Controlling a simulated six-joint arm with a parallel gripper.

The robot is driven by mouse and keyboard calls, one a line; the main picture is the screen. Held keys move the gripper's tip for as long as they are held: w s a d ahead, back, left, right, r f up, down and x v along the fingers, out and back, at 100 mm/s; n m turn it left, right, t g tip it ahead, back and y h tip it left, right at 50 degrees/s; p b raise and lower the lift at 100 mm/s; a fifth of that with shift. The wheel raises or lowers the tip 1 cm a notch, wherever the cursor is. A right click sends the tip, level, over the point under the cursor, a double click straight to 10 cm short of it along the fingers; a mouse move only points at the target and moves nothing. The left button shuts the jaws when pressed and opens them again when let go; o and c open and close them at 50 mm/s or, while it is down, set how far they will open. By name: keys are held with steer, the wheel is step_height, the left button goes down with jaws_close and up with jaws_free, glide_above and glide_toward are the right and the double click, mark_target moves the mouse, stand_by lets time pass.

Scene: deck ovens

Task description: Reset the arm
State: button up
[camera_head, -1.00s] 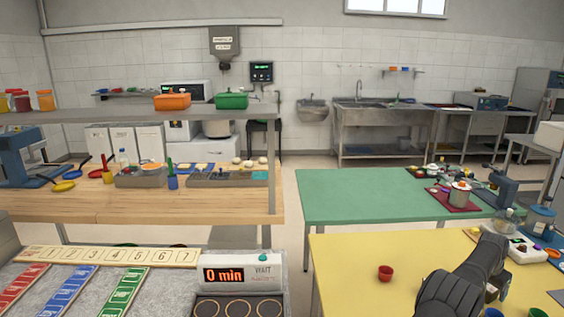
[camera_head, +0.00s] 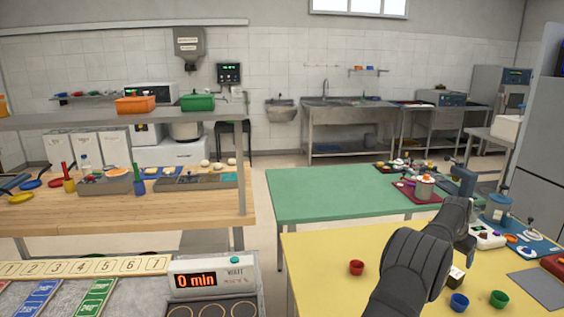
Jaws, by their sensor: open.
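My arm, dark grey, reaches up from the bottom edge over the yellow table (camera_head: 325,255). My gripper (camera_head: 466,246) is at its far end, small and partly hidden behind the arm links. It is open, and I see nothing held in it. A red cup (camera_head: 356,267) stands on the yellow table left of my arm. A blue cup (camera_head: 459,302) and a green cup (camera_head: 499,299) stand on the right of the arm. A small dark and white item (camera_head: 455,275) lies just below the gripper.
A green table (camera_head: 320,190) behind carries a pot (camera_head: 424,187) on a red mat. Several items crowd the yellow table's right side, by a blue mat (camera_head: 535,250). A wooden counter (camera_head: 120,210) and a timer reading "0 min" (camera_head: 212,278) are at left.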

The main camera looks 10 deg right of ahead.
mark_target(453, 273)
steer(key=x, duration=1.1)
steer(key=shift+s+a+f, duration=0.1)
step_height(453, 273, up, 5)
steer(key=shift+f, duration=0.1)
steer(key=s+d+r, duration=0.1)
steer(key=s+r, duration=1)
steer(key=w+a+n+t+y, duration=0.1)
steer(key=w+a+n, duration=0.2)
steer(key=w+a, duration=0.7)
steer(key=w+a+r+n+t+y, duration=0.1)
steer(key=w+a+n, duration=0.3)
steer(key=w+a, duration=0.6)
steer(key=a, duration=0.5)
steer(key=shift+w+a+n, duration=0.2)
steer(key=shift+w+n, duration=0.1)
steer(key=shift+w, duration=0.05)
